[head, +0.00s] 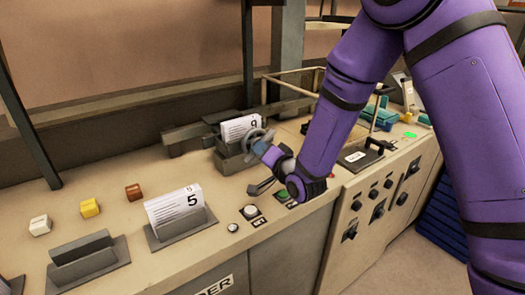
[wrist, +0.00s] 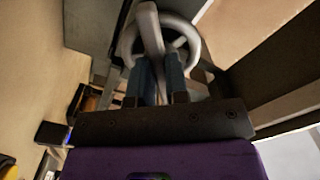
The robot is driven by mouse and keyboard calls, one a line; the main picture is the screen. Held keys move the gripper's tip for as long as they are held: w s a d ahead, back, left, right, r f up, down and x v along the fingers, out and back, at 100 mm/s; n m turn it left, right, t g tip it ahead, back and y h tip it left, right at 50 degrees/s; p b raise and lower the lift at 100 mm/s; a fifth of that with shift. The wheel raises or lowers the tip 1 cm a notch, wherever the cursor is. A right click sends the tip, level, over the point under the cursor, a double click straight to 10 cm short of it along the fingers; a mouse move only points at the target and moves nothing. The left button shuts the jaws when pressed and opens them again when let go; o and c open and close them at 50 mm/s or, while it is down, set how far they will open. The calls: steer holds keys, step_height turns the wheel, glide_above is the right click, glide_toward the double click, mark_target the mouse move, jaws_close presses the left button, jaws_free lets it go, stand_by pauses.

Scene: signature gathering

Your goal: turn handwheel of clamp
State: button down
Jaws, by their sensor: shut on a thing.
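The handwheel (head: 255,136) is a grey spoked wheel on the front of a dark grey clamp (head: 232,163) on the bench. A white card marked 9 (head: 240,127) stands at the clamp. My gripper (head: 266,151) reaches the handwheel from the front right, at its lower right side. In the wrist view the handwheel (wrist: 188,38) is just beyond my gripper (wrist: 160,82). The fingers hide part of the wheel.
A holder with a card marked 5 (head: 178,209) stands to the left, beside an empty grey holder (head: 84,260). Small yellow (head: 90,207), white (head: 40,225) and brown (head: 133,191) blocks lie behind. Push buttons (head: 250,211) line the front edge. A black-handled plate (head: 361,154) is to the right.

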steer(key=shift+m, duration=0.4)
steer(key=shift+r+m, duration=0.15)
steer(key=shift+m, duration=3.7)
steer(key=shift+r+m, duration=0.15)
steer(key=shift+m, duration=3.7)
steer(key=c, duration=1.1)
jaws_free()
